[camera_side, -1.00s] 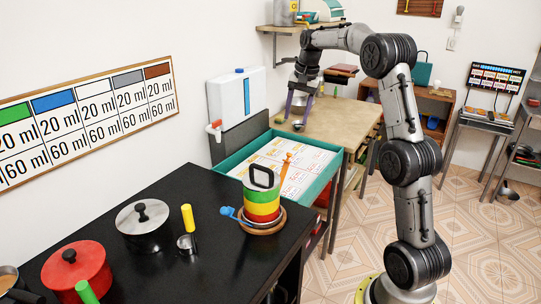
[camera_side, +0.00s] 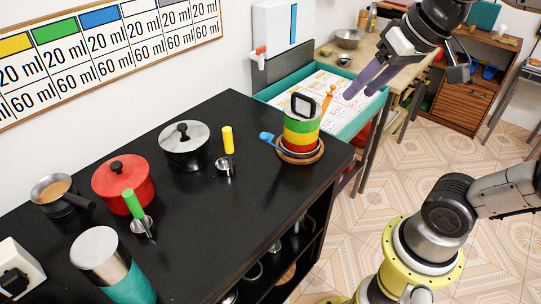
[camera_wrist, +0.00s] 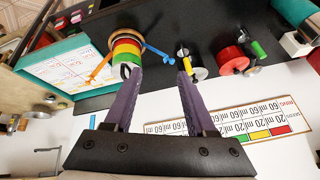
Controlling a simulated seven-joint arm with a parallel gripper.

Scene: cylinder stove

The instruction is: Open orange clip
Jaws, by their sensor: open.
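The orange clip (camera_side: 327,98) sticks up at the back right side of the striped cylinder (camera_side: 301,128), which has green, yellow and red bands and a black handle on top. The clip's lower part is hidden behind the cylinder. A blue clip (camera_side: 267,138) sticks out on the cylinder's other side. My gripper (camera_side: 360,93) has purple fingers, open and empty, in the air right of the orange clip and apart from it. The fingers (camera_wrist: 160,73) are spread in the wrist view.
The cylinder stands on a round brown base (camera_side: 300,158) near the black counter's (camera_side: 230,190) right end. A teal-rimmed tray (camera_side: 352,133) with printed sheets lies behind it.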

